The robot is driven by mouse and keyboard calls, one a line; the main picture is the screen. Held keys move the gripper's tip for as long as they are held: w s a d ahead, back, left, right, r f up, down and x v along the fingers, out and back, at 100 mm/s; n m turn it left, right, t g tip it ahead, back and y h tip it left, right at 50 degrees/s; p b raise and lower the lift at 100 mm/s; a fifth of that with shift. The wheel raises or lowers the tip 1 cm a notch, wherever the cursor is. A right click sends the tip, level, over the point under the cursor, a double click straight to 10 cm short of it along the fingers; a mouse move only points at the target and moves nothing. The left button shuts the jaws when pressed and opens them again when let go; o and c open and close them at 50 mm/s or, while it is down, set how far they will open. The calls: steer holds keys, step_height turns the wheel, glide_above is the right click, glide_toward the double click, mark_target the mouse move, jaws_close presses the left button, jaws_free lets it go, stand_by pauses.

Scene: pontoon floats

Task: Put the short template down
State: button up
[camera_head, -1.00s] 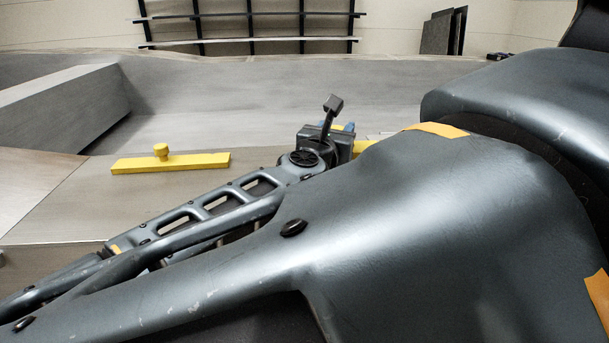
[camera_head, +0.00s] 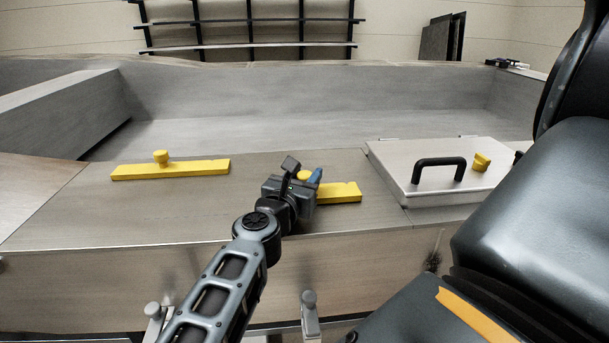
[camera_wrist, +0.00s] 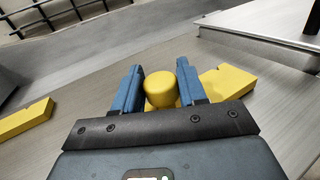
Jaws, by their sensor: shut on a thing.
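The short template (camera_head: 338,193) is a yellow bar with a round knob (camera_wrist: 162,88), at or just above the metal deck right of centre. My gripper (camera_head: 312,178) has its blue fingers on both sides of that knob, and the gripper also shows in the wrist view (camera_wrist: 158,80). The bar's right part (camera_wrist: 232,80) shows beyond the fingers; its left part is hidden behind my gripper. I cannot tell whether the bar touches the deck. A longer yellow template (camera_head: 170,170) with a knob lies on the deck to the left.
A metal hatch lid (camera_head: 400,165) with a black handle (camera_head: 438,170) and a small yellow piece (camera_head: 482,162) is to the right. The deck (camera_head: 110,215) between the templates is clear. A recessed metal well (camera_head: 300,110) lies behind, with a rack (camera_head: 250,30) beyond.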

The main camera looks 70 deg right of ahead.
steer(key=o, duration=1.1)
steer(key=shift+f, duration=0.1)
